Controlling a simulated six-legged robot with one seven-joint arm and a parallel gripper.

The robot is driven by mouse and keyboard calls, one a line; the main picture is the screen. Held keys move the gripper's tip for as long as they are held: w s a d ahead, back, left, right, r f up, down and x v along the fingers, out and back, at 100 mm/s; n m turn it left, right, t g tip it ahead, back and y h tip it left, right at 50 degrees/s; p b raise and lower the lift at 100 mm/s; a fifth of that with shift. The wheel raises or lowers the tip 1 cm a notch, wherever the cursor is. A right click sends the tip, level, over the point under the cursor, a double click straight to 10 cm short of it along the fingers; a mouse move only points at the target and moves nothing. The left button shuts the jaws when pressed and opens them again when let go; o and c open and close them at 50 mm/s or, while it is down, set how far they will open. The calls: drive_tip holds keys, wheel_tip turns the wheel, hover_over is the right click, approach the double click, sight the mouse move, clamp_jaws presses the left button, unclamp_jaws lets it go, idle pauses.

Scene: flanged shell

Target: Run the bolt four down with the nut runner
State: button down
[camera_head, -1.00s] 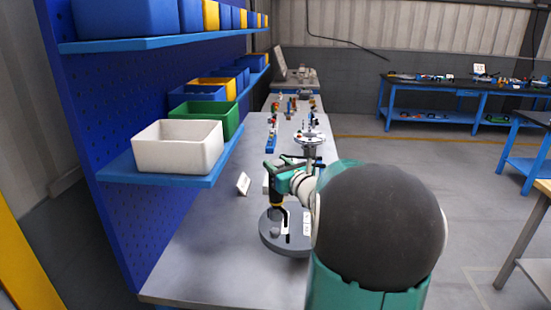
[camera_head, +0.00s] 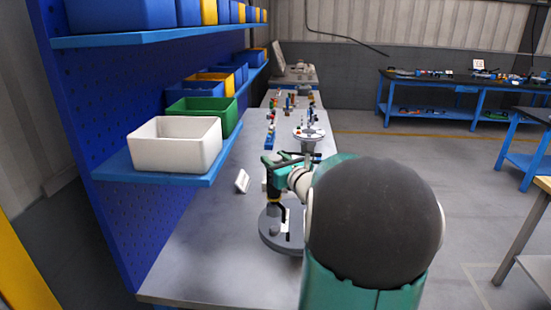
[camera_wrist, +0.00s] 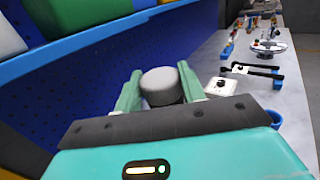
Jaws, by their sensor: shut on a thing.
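My gripper (camera_head: 277,168) is shut on the nut runner (camera_head: 275,196), a dark upright tool with a yellow band. In the wrist view the nut runner's round grey top (camera_wrist: 160,85) sits between the two green fingers of my gripper (camera_wrist: 157,92). In the head view the tool stands over the left part of the round grey flanged shell (camera_head: 268,239) on the bench. Its lower end is near a grey raised part there. I cannot tell whether it touches a bolt or which bolt is four. My arm hides the shell's right side.
A round white stand (camera_head: 309,132) and several small parts are farther along the bench (camera_head: 190,262). A shelf with a white bin (camera_head: 175,146) and a green bin (camera_head: 205,112) overhangs at left. The near bench is clear.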

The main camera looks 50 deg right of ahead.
drive_tip(key=shift+d+f, duration=0.25)
drive_tip(key=shift+f, duration=0.25)
wheel_tip(320, 180, down, 3)
drive_tip(key=shift+r, duration=0.2)
drive_tip(key=shift+a+f, duration=0.1)
drive_tip(key=shift+f, duration=1.9)
idle(0.5)
drive_tip(key=shift+r+n+y, duration=0.15)
drive_tip(key=shift+n+y, duration=0.55)
drive_tip(key=shift+y, duration=0.4)
